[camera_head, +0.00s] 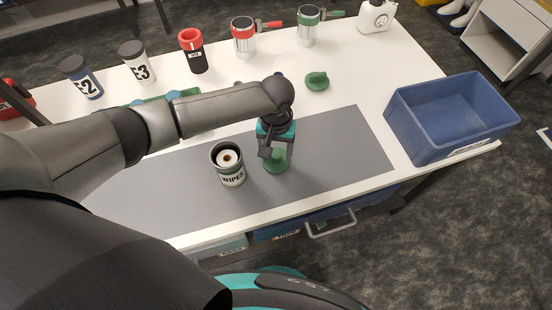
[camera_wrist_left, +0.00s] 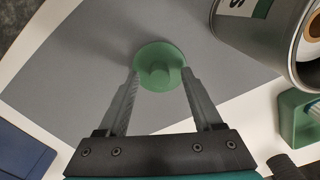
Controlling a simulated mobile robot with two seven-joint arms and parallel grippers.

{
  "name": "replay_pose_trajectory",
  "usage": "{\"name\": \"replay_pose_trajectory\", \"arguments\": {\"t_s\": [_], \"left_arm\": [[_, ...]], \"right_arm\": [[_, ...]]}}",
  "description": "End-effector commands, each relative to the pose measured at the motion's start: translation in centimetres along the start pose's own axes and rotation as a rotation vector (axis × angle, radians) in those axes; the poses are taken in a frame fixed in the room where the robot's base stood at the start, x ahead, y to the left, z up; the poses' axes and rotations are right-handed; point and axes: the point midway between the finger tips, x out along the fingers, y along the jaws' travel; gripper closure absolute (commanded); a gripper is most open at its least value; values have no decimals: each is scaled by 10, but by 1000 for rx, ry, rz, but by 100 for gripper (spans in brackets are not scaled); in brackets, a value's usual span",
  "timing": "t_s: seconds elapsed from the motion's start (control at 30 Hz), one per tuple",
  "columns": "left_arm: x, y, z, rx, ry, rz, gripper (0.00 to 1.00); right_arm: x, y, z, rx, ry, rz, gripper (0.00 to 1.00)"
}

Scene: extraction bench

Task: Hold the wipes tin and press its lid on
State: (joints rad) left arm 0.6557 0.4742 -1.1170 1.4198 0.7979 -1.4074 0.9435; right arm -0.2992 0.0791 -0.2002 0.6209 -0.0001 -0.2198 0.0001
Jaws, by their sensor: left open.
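The wipes tin (camera_head: 231,176) stands upright on the grey mat, its top open and a pale roll showing inside. In the left wrist view the tin (camera_wrist_left: 262,38) is at the upper right. A round green lid with a central knob (camera_head: 276,163) is on the mat just right of the tin, partly covered by my gripper. It also shows in the left wrist view (camera_wrist_left: 160,75). My left gripper (camera_head: 270,153) is above the lid, pointing down. In the wrist view its open fingers (camera_wrist_left: 160,78) are either side of the lid; contact cannot be told. My right gripper is out of view.
A second green knobbed piece (camera_head: 317,81) lies behind the mat. Canisters, including red (camera_head: 243,40) and green (camera_head: 308,32) handled ones, line the back. A blue bin (camera_head: 430,140) stands at the right. The mat's right part (camera_head: 350,140) is clear.

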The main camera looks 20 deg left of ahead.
Motion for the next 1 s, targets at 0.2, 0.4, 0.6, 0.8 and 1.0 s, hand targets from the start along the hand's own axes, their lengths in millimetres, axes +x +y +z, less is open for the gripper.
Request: {"name": "replay_pose_trajectory", "arguments": {"t_s": [0.2, 0.4, 0.6, 0.8, 1.0], "left_arm": [[0, 0, 0, 0, 0, 0, 38], [-1, 0, 0, 0, 0, 0, 60], [-1, 0, 0, 0, 0, 0, 82], [-1, 0, 0, 0, 0, 0, 100], [-1, 0, 0, 0, 0, 1, 100]], "right_arm": [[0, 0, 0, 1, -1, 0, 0], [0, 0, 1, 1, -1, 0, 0], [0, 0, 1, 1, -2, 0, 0], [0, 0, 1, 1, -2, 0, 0], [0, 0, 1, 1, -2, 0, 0]]}}
